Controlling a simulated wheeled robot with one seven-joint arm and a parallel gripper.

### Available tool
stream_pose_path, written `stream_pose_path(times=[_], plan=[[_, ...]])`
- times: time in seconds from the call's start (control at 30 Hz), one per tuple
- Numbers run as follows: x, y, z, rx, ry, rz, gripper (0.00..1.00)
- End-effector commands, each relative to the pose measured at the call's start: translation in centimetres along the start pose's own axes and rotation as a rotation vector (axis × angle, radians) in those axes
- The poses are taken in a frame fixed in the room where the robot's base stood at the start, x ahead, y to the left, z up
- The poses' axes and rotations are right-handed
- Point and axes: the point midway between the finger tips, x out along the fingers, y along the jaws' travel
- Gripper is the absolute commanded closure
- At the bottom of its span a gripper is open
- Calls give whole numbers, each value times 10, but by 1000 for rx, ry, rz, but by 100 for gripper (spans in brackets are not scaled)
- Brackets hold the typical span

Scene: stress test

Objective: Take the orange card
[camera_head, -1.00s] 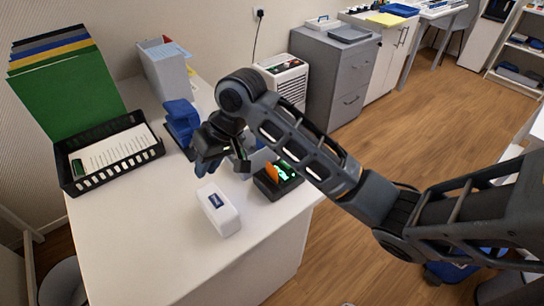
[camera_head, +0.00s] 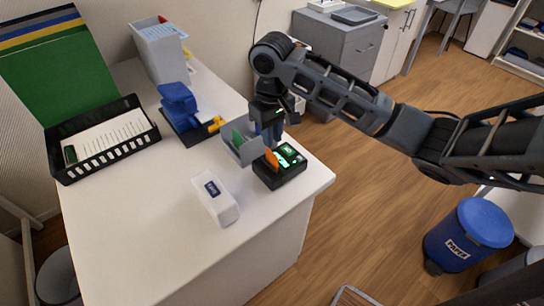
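The orange card (camera_head: 271,160) stands upright at the left side of a small black device (camera_head: 281,178) with lit green areas, near the desk's right edge. I cannot tell whether it sits in a slot. My gripper (camera_head: 267,134) points down just above and behind the card and the device. Its fingertips are partly hidden and small, so I cannot tell whether they are open or touch anything. A grey open holder (camera_head: 243,149) with a green piece (camera_head: 237,138) stands directly left of the card, close to my gripper.
A blue stapler-like tool (camera_head: 181,107), a black tray (camera_head: 105,155) with papers and a grey file holder (camera_head: 160,52) stand further left and back. A blue bin (camera_head: 468,235) is on the floor. The desk's front is clear.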

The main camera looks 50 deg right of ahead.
Motion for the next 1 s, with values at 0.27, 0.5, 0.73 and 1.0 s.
stream_pose_path(times=[0.27,0.5,0.73,1.0], plan=[[42,-1,0,0,0,-3,81],[56,0,0,1,1,-1,81],[56,0,0,0,1,-1,81],[56,0,0,0,1,-1,92]])
